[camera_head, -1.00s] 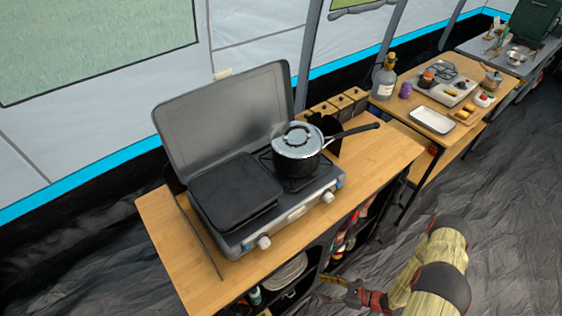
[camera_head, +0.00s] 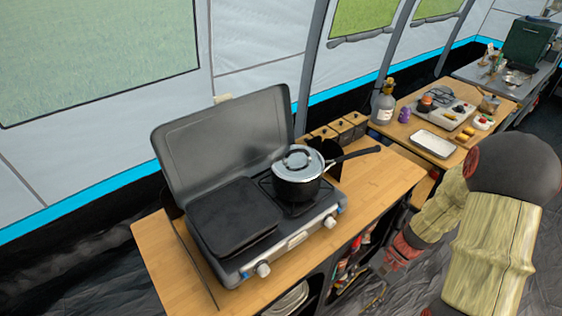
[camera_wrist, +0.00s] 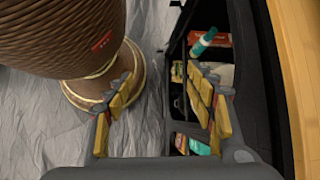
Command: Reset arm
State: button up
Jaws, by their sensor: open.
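My arm comes in from the lower right of the head view. My gripper (camera_wrist: 165,100) shows in the wrist view with its two yellow-and-grey fingers spread wide and nothing between them. In the head view it is low, beside the front of the wooden stove table (camera_head: 160,262), and partly hard to make out. I cannot tell whether the finger touches anything.
On the stove table stands an open camping stove (camera_head: 300,238) with a lidded pot (camera_head: 297,188) and a black griddle (camera_head: 233,217). The pot's handle points right. Crumpled grey groundsheet (camera_wrist: 150,40) lies beside the shelf.

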jog(key=s+a+r+n+t+h+b, duration=0.1)
jog(key=s+r+n+t+h, duration=0.1)
jog(key=r, duration=0.7)
jog(key=s+a+r+n+t+h+b, duration=0.1)
jog(key=r+n+t, duration=0.3)
jog(key=r, duration=0.6)
jog(key=s+a+r+n+t+h+b, duration=0.1)
jog(key=s+r+n+t+h+b, duration=0.1)
jog(key=r, duration=0.7)
jog(key=shift+s+r+n+t+h, duration=0.2)
jog(key=shift+s+n+t+h, duration=0.5)
jog(key=shift+s+h, duration=0.3)
